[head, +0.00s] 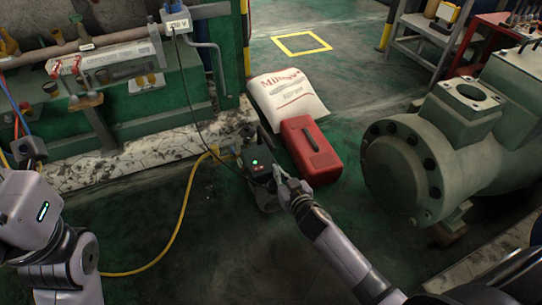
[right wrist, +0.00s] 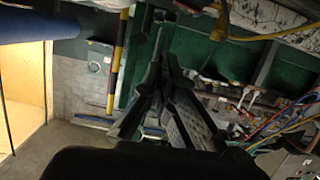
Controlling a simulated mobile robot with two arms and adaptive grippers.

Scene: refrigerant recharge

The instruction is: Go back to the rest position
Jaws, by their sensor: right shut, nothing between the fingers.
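My right gripper (head: 280,177) reaches in from the lower right in the head view. Its fingers are shut with nothing between them. Its tips are close beside a dark box with a green light (head: 255,164); I cannot tell whether they touch it. In the right wrist view the dark fingers of the right gripper (right wrist: 158,40) come together, with no object held.
A red case (head: 311,150) and a white sack (head: 287,96) stand behind the dark box. A large green-grey machine (head: 420,155) is at the right. A yellow hose (head: 180,222) crosses the floor. A pipe bench (head: 130,85) fills the back left. The front middle floor is clear.

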